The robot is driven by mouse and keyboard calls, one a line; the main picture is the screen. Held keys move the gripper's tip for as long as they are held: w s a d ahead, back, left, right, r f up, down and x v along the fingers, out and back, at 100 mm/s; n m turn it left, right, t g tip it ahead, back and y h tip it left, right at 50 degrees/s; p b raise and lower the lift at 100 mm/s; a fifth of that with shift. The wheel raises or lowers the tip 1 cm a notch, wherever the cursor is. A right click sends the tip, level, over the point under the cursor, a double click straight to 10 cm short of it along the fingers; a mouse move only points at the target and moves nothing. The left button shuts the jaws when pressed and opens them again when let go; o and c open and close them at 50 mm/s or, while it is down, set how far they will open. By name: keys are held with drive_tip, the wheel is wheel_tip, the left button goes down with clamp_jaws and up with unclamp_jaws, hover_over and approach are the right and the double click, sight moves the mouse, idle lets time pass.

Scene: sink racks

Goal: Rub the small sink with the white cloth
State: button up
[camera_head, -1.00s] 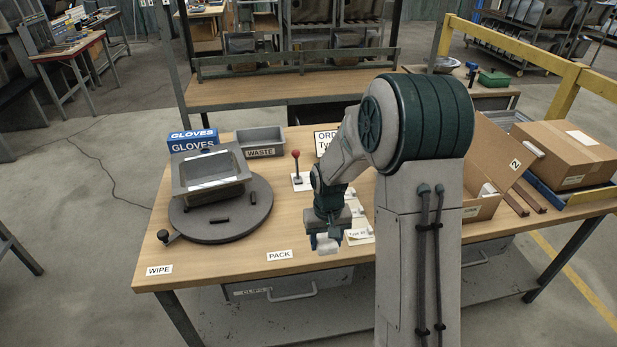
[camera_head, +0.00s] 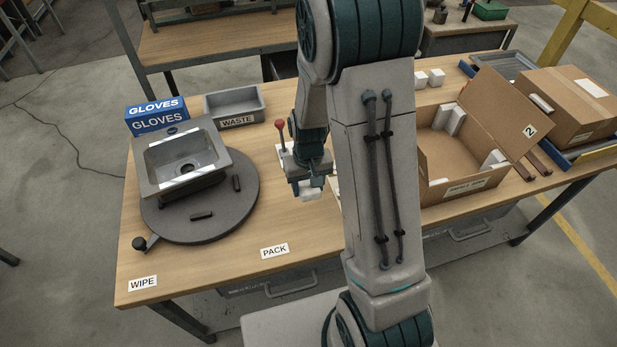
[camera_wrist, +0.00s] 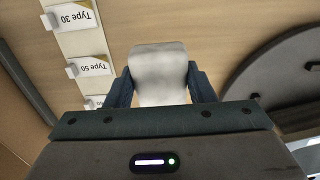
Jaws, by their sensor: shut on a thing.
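The small grey sink (camera_head: 185,158) sits tilted on a dark round turntable (camera_head: 235,212) at the left of the table, with its drain and bright reflections facing up. My gripper (camera_head: 312,186) is over the middle of the table, to the right of the sink and apart from it. It is shut on the white cloth (camera_head: 311,194). In the wrist view the cloth (camera_wrist: 158,75) shows as a pale folded pad between the two fingers. The turntable's edge (camera_wrist: 285,65) is at the right there; the sink is barely in that view.
A blue gloves box (camera_head: 158,117) and a grey waste bin (camera_head: 235,103) stand behind the sink. A red-knobbed lever (camera_head: 281,138) stands close behind my gripper. An open carton (camera_head: 440,155) is at the right. The table front near the PACK label (camera_head: 275,251) is clear.

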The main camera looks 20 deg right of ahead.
drive_tip(key=shift+s+r, duration=0.15)
drive_tip(key=shift+s, duration=0.3)
drive_tip(key=shift+d+f, duration=0.1)
drive_tip(key=shift+f, duration=0.1)
drive_tip(key=b, duration=0.5)
hover_over(310, 215)
drive_tip(key=shift+f, duration=3.15)
drive_tip(key=shift+f+b, duration=1.25)
drive_tip(key=shift+f, duration=0.35)
drive_tip(key=o, duration=1.4)
drive_tip(key=shift+c, duration=0.2)
drive_tip(key=shift+r, duration=0.1)
wheel_tip(310, 215, up, 14)
drive_tip(key=shift+f, duration=0.15)
